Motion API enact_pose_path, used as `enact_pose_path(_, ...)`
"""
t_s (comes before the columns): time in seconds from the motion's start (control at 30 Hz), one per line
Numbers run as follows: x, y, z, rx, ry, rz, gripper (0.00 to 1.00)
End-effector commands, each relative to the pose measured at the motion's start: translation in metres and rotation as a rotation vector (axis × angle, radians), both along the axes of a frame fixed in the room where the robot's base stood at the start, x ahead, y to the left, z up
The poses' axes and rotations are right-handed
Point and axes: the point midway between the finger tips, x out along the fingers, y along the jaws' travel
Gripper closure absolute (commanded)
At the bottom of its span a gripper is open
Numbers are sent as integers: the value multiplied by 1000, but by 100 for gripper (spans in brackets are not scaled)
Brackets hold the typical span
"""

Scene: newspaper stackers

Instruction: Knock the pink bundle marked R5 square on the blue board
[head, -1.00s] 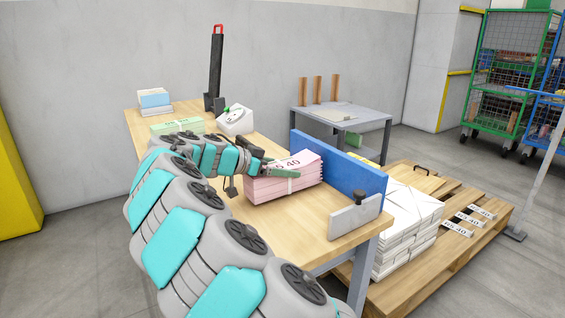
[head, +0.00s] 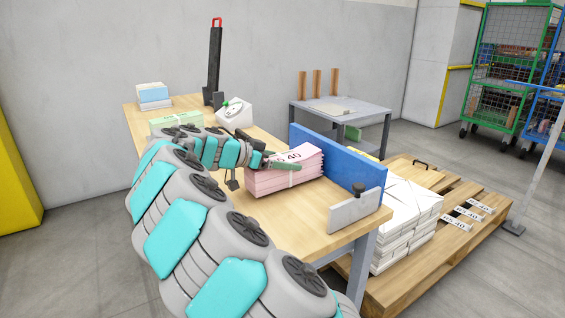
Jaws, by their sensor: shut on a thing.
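The pink bundle (head: 285,181) lies flat on the wooden bench top (head: 278,222), with a pale strap around it. Its top label shows "40"; the front of the marking is hidden by my gripper. The edges at its right end look uneven. The blue board (head: 345,163) stands upright along the bench's right side, close to the bundle's right end. I cannot tell if they touch. My gripper (head: 284,165) is shut on the pink bundle from the left, with a green finger lying across its top. The other finger is hidden.
A grey stop plate (head: 352,213) with a dark knob stands at the bench's near right corner. A green bundle (head: 175,119), a white scale (head: 235,114) and blue-white stacks (head: 154,97) stand farther back. A pallet (head: 460,240) with white bundles (head: 405,225) is beyond the board.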

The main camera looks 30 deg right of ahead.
Motion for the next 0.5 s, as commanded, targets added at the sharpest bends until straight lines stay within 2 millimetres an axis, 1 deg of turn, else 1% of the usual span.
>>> enact_pose_path(0.5, 0, -8, 2, -3, -1, 1, 100)
